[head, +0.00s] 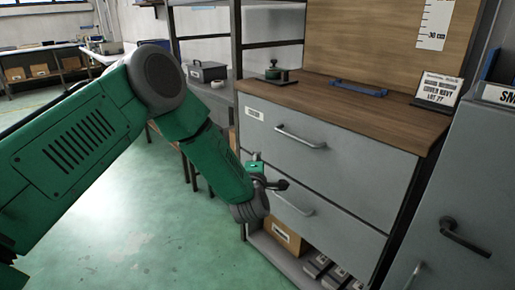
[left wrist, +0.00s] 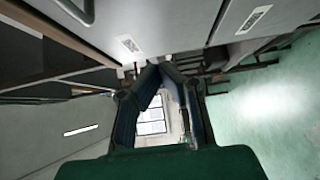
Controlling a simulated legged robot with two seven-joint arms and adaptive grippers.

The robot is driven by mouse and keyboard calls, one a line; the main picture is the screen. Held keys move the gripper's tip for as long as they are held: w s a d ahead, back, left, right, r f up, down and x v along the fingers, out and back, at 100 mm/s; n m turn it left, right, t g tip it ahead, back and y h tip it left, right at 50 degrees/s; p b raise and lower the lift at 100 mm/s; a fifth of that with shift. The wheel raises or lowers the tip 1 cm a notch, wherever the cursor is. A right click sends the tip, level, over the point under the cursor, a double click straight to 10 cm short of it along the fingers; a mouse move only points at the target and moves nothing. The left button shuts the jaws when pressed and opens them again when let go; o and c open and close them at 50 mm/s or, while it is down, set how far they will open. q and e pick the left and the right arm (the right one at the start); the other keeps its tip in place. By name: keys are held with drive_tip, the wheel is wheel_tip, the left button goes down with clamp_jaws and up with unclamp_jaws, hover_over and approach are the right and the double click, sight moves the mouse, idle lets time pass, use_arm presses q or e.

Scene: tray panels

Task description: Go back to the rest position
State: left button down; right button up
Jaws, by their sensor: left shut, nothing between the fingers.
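My left arm is green and comes in from the left in the head view. My left gripper (head: 278,184) is at its end, small and partly hidden by the wrist, in front of the grey drawer cabinet (head: 335,160). In the left wrist view the dark fingers of the left gripper (left wrist: 155,72) come together at their tips, shut with nothing between them. My right gripper does not show in either view.
The cabinet has two drawers with bar handles and a wooden top (head: 370,105) bearing a blue handle-shaped piece (head: 359,88) and a label card (head: 438,90). A grey locker (head: 460,190) stands at right. Below the drawers is a cardboard box (head: 283,238). Green floor (head: 150,220) is open at left.

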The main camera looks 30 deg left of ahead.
use_arm(q)
drive_tip(key=s+d+f+m+g+h+p, duration=0.35)
drive_tip(key=s+f+m, duration=0.25)
drive_tip(key=s, duration=0.3)
drive_tip(key=s+d+f+m+g+h+p, duration=0.2)
drive_tip(key=s+d+f+m+g+h, duration=0.15)
drive_tip(key=s+f+m, duration=0.45)
drive_tip(key=s+a+m+g+p, duration=0.1)
drive_tip(key=s+m+g, duration=0.3)
drive_tip(key=s, duration=1.1)
drive_tip(key=s+a+m+g+p, duration=0.2)
drive_tip(key=s+m+g, duration=0.3)
drive_tip(key=s, duration=1)
drive_tip(key=shift+p, duration=0.45)
drive_tip(key=shift+s+f, duration=0.1)
